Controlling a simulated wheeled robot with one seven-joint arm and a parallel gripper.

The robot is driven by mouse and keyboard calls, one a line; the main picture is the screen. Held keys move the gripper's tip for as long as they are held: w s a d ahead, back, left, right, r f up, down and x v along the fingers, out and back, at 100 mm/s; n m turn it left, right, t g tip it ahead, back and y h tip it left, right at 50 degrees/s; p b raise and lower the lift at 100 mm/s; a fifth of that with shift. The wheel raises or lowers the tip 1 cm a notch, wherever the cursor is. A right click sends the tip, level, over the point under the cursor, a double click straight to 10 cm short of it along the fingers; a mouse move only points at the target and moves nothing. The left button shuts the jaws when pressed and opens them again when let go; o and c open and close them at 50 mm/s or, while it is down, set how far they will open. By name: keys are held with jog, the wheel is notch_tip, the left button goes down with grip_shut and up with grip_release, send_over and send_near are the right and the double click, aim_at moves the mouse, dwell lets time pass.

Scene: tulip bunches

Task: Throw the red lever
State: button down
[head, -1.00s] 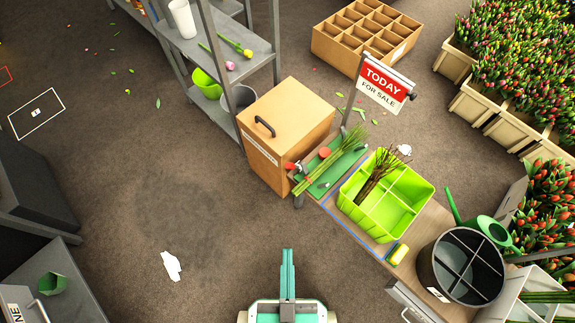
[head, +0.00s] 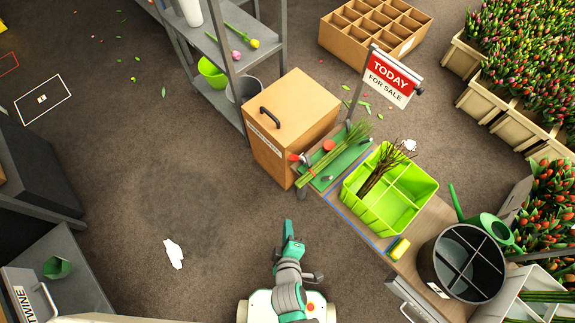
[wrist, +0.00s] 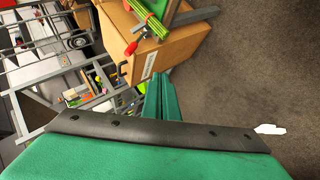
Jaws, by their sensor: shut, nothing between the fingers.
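The red lever (head: 294,158) is a small red handle at the left end of the green tray on the bench, by the corner of the wooden box. In the wrist view the red lever (wrist: 128,48) shows on a metal fitting beside the box, above the fingers. My gripper (head: 289,226) is in front of the bench, apart from the lever and nearer to my base. In the wrist view my gripper (wrist: 159,92) shows its two green fingers shut together, with nothing between them.
A wooden box (head: 293,105) with a black handle stands behind the lever. Green stems (head: 335,155) lie on the green tray (head: 350,160) right beside it. A lime divided crate (head: 395,200) sits further right on the bench. Open floor (head: 190,190) lies to the left.

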aim_at(298, 158)
jog(key=w+f+n+g+h, duration=0.1)
jog(key=w+f+n+h, duration=0.1)
jog(key=w+f+n, duration=0.4)
jog(key=w+a+r+n+g+h, duration=0.1)
jog(key=w+a+n+g+h, duration=0.1)
jog(key=w+a+n, duration=0.3)
jog(key=w+a+r+n+g+h, duration=0.1)
jog(key=w+a+n+h, duration=0.1)
jog(key=w+n, duration=0.35)
jog(key=w+d+f+m, duration=0.1)
jog(key=w+d+f, duration=0.4)
jog(key=w, duration=0.5)
jog(key=shift+d+f, duration=0.2)
jog(key=shift+d, duration=0.45)
